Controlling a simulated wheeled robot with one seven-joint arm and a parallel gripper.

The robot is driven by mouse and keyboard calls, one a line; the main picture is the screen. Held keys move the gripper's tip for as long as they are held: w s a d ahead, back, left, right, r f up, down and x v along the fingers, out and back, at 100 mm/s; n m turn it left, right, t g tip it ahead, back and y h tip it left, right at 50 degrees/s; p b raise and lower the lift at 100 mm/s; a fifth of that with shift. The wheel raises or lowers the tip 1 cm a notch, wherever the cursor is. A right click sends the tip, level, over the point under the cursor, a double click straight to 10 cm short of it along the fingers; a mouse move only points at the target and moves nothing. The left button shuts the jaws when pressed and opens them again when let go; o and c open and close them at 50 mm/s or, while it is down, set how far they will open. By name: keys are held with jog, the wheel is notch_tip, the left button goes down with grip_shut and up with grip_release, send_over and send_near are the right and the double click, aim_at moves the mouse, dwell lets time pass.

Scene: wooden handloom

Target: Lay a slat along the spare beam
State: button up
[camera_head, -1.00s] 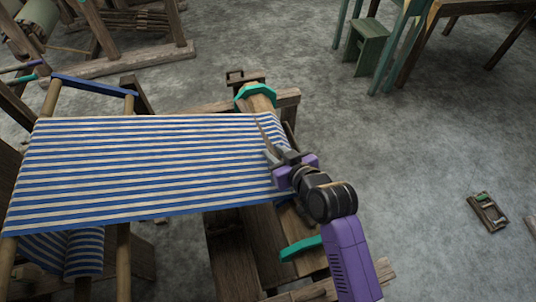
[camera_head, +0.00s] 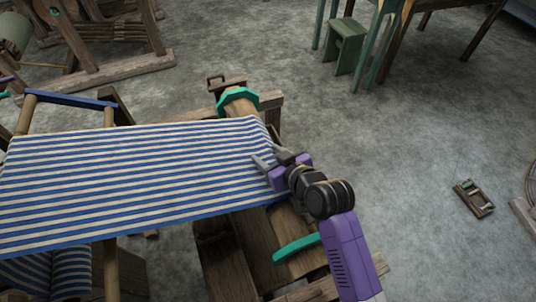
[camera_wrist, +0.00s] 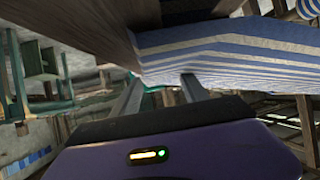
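A round wooden beam (camera_head: 240,106) with teal end pieces runs under the right edge of the blue-and-white striped cloth (camera_head: 130,180). I cannot tell for sure that it is the spare beam. My gripper (camera_head: 272,158) is at the cloth's right edge, above the beam. Its two fingers are apart, with nothing visible between them, and they also show apart in the wrist view (camera_wrist: 162,94). There, the striped cloth (camera_wrist: 230,45) and a broad brown wooden piece (camera_wrist: 75,25) lie just beyond the fingertips. I cannot make out a separate slat.
The dark wooden loom frame (camera_head: 225,262) stands below the cloth. A small wooden item (camera_head: 474,198) lies on the floor at right. A green stool (camera_head: 346,45) and a table stand at the back. The grey floor between is clear.

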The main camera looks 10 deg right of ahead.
jog(key=v, duration=0.7)
jog(key=shift+s+d+r, duration=0.15)
jog(key=shift+s+r, duration=0.05)
jog(key=shift+s, duration=0.1)
jog(key=shift+w+d+r, duration=0.1)
jog(key=shift+w+r, duration=0.15)
jog(key=shift+r, duration=0.1)
jog(key=s+d+r+m+t+h, duration=0.2)
jog(key=s+d+r+m+t, duration=0.1)
jog(key=s+d+r+t, duration=0.25)
jog(key=s+d+r+h, duration=0.1)
jog(key=s, duration=0.9)
jog(key=s+d+m+h, duration=0.1)
jog(key=s+d, duration=0.1)
jog(key=s, duration=0.8)
jog(key=shift+d+r, duration=0.2)
jog(key=shift+r, duration=0.15)
jog(key=s, duration=0.3)
jog(key=s+f+g, duration=0.1)
jog(key=s, duration=0.2)
jog(key=s+f+g+h, duration=0.1)
jog(key=s, duration=0.2)
jog(key=shift+d, duration=0.15)
